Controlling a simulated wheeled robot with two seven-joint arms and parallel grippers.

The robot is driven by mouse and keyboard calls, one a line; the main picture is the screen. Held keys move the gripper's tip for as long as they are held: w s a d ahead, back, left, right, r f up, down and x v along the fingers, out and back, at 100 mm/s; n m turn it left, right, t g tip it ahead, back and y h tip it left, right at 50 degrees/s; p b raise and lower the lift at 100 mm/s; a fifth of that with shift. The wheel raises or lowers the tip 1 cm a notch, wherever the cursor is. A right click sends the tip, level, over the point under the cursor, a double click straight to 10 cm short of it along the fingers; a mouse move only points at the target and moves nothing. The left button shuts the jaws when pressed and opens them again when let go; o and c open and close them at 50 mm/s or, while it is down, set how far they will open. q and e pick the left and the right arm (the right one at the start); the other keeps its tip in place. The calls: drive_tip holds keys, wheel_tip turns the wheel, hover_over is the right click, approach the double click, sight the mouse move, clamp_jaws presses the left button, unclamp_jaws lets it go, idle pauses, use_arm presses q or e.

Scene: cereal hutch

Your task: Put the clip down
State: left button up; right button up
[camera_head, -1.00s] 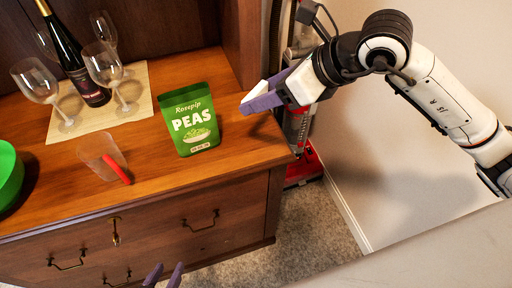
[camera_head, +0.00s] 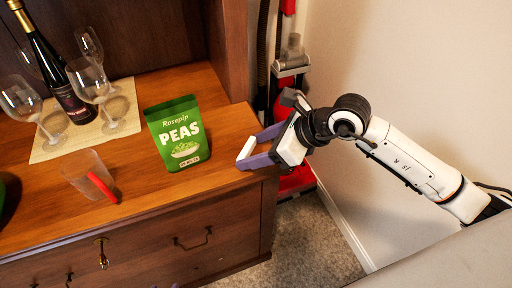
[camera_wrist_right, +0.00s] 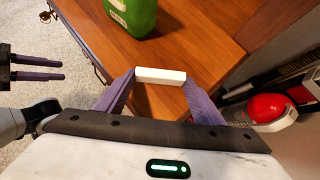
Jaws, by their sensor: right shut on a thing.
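The clip is a small white bar (camera_head: 246,148), held across the purple fingertips of my right gripper (camera_head: 252,154). In the right wrist view the clip (camera_wrist_right: 161,75) spans the space between both fingertips, over the wooden counter (camera_wrist_right: 190,45) near its corner. I cannot tell whether it touches the wood. A green bag of peas (camera_head: 178,134) stands upright on the counter, left of the clip and apart from it. My left gripper (camera_wrist_right: 38,70) shows at the left of the right wrist view, its two fingers apart and empty.
Wine glasses (camera_head: 90,82) and a dark bottle (camera_head: 66,90) stand on a placemat (camera_head: 128,122). A red vacuum cleaner (camera_head: 298,180) stands beside the cabinet. Counter in front of the bag is clear.

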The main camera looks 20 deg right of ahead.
drive_tip(key=o, duration=1)
drive_tip(key=shift+o, duration=0.2)
drive_tip(key=shift+r, duration=0.15)
drive_tip(key=v, duration=1.2)
